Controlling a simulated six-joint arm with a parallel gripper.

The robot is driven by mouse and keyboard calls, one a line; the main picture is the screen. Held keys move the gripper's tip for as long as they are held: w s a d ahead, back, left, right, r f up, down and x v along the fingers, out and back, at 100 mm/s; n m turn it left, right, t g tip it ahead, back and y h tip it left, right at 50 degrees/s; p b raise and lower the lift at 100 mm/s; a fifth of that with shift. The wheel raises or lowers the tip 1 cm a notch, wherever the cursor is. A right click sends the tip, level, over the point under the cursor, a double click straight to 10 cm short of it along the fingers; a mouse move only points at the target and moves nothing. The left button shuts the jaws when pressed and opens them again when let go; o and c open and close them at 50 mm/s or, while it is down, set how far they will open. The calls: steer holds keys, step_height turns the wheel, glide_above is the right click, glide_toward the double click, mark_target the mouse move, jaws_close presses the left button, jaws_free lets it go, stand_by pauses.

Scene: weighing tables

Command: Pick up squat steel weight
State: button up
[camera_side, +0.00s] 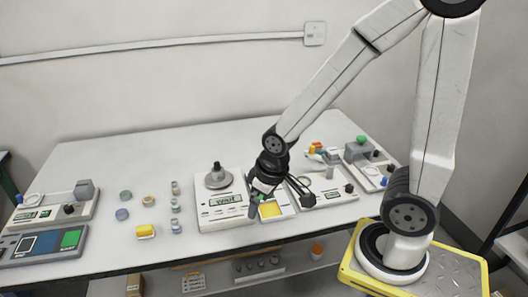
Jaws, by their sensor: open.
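Several small weights stand in a column left of the middle scale, including a greyish one (176,226) nearest the front edge and another (175,187) at the back. At this size I cannot tell which one is the squat steel weight. A dark knobbed weight (217,168) stands on the round pan of the middle scale (222,213). My gripper (281,202) is open, low over the area right of that scale, apart from the column of small weights. No object shows between its fingers, and the arm hides part of the table behind it.
A yellow-topped pad (271,210) lies under my gripper. A yellow block (146,232) and small round pieces (125,195) lie to the left. Another scale (325,194) and a grey box (357,152) stand at right. Devices (43,244) fill the left end. Bare table lies behind the small pieces.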

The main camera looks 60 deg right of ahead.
steer(key=w+d, duration=0.3)
steer(key=w, duration=0.7)
glide_above(217, 162)
steer(key=s, duration=0.1)
steer(key=shift+g, duration=0.4)
step_height(217, 162, down, 6)
steer(key=shift+a+f, duration=0.1)
steer(key=shift+w+f, duration=0.15)
steer(key=shift+f, duration=1.1)
steer(key=shift+f, duration=0.1)
steer(key=shift+w+f, duration=0.2)
steer(key=shift+f, duration=1.05)
steer(key=shift+w+f, duration=0.2)
steer(key=shift+f, duration=1)
steer(key=shift+r, duration=0.1)
jaws_close()
